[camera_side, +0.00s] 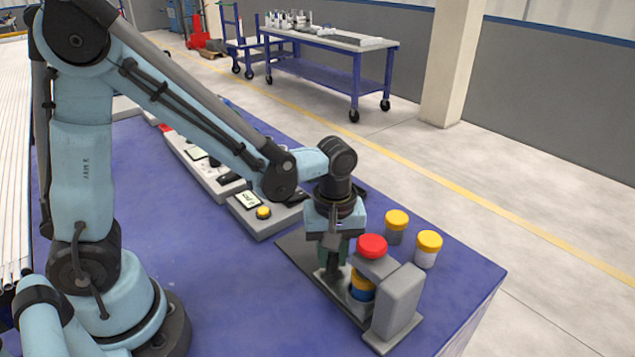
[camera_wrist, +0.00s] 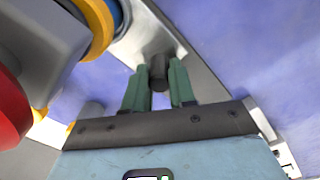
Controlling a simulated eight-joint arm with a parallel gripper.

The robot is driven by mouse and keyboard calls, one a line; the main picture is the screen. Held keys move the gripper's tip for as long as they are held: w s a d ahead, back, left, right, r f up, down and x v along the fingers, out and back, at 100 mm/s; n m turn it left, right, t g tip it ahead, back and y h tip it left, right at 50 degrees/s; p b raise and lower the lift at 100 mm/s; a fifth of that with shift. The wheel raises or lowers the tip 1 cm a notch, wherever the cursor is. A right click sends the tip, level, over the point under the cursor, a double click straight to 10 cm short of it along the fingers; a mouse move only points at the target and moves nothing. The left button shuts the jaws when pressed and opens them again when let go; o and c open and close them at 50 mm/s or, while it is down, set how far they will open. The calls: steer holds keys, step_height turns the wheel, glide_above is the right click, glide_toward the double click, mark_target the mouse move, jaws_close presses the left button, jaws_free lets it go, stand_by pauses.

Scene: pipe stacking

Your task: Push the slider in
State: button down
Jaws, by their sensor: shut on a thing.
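My gripper (camera_side: 336,262) points down over the slider's grey track plate (camera_side: 295,247), left of the press. In the wrist view my gripper (camera_wrist: 158,84) has its two green fingers on either side of the slider's dark round knob (camera_wrist: 158,72), shut on it. The knob is mostly hidden in the side view. The grey press (camera_side: 398,302) has a red button (camera_side: 372,246) on top. Under its overhang is a blue and yellow pipe piece (camera_side: 362,285), partly hidden; its yellow ring (camera_wrist: 98,25) shows at upper left in the wrist view, close beside the slider's plate.
Two yellow-capped jars (camera_side: 396,220) (camera_side: 428,248) stand behind the press near the table's right edge. A grey box with a yellow button (camera_side: 263,212) sits farther back. The blue tabletop (camera_side: 215,285) left of the track is clear.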

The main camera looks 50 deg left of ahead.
steer(key=shift+d, duration=0.45)
steer(key=c, duration=0.9)
jaws_free()
steer(key=shift+a, duration=0.1)
steer(key=shift+r, duration=6.05)
steer(key=s+a+m+t, duration=0.1)
steer(key=a+m+t, duration=0.1)
steer(key=m, duration=0.1)
steer(key=s+a+m+t, duration=0.1)
steer(key=a+m+t, duration=0.1)
steer(key=a+m, duration=0.1)
steer(key=s+a+f+m+t, duration=0.1)
steer(key=s+a+m+t, duration=0.1)
steer(key=m, duration=0.3)
steer(key=shift+a+t, duration=0.6)
steer(key=shift+a, duration=0.1)
